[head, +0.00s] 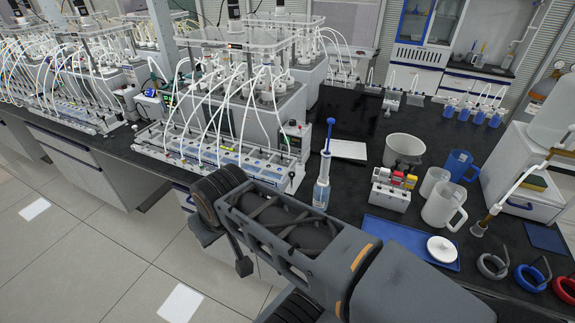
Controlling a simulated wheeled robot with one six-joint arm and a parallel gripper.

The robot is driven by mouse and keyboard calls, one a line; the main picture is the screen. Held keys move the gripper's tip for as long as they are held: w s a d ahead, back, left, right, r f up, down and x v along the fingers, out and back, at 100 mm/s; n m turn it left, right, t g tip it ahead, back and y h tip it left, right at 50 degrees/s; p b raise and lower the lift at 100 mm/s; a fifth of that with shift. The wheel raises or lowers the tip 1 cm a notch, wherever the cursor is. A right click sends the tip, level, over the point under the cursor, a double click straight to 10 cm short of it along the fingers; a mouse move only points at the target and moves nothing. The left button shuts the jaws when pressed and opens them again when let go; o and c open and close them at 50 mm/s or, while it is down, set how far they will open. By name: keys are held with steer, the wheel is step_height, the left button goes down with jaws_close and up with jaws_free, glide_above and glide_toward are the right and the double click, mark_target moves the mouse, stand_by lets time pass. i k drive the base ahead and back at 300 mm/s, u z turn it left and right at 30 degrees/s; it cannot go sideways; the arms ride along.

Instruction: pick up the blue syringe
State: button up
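A slim blue and white tool (324,170) stands upright near the front edge of the black bench and looks like the blue syringe. Its top is dark blue and its lower body is white and pale blue. My dark arm reaches in from the lower right and its thick link passes just in front of the tool's foot, so the foot may be partly hidden. I cannot make out gripper fingers. The bulky rounded end of the visible link lies to the left of the tool, beyond the bench's front edge. Nothing is seen holding the tool.
A reactor rack (225,158) with many white tubes stands close left. To the right are a small rack with coloured caps (390,193), a white bowl (403,146), a white pitcher (441,207), a blue pitcher (459,164) and a blue tray (393,234). Floor tiles are clear at lower left.

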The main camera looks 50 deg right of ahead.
mark_target(326, 159)
steer(key=u, duration=1.05)
steer(key=k, duration=2)
steer(key=z, duration=0.4)
steer(key=i, duration=1.6)
